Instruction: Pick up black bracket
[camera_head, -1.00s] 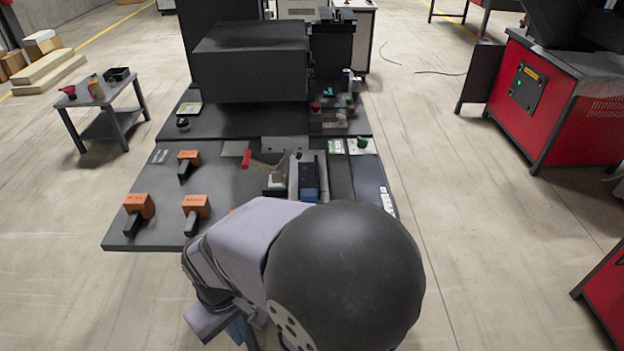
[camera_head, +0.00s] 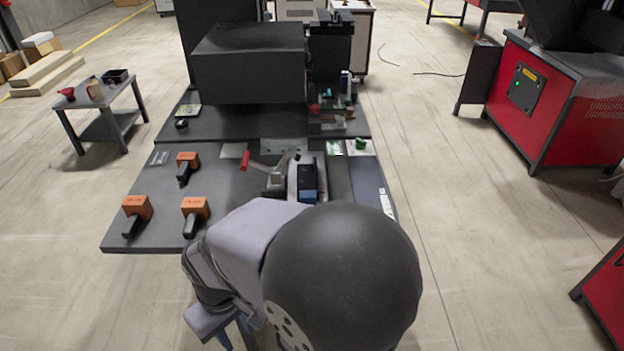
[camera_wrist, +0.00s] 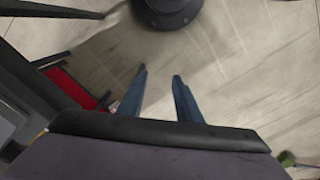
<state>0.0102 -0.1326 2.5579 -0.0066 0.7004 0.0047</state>
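My gripper (camera_wrist: 160,73) shows in the wrist view as two blue fingers standing apart, with nothing between them but floor. In the head view my arm hides most of the gripper. I cannot pick out a black bracket for certain. On the left of the dark workbench (camera_head: 125,215), several orange blocks (camera_head: 137,206) with black lower parts lie apart from each other. A clamp with a red handle (camera_head: 245,161) stands near the middle of the bench, left of a blue-and-black device (camera_head: 308,180). My arm covers part of the front of the bench.
A large dark machine housing (camera_head: 250,65) stands at the back of the bench. Small coloured parts (camera_head: 330,112) sit at the back right. A side table (camera_head: 105,100) stands left, and a red machine (camera_head: 560,105) right.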

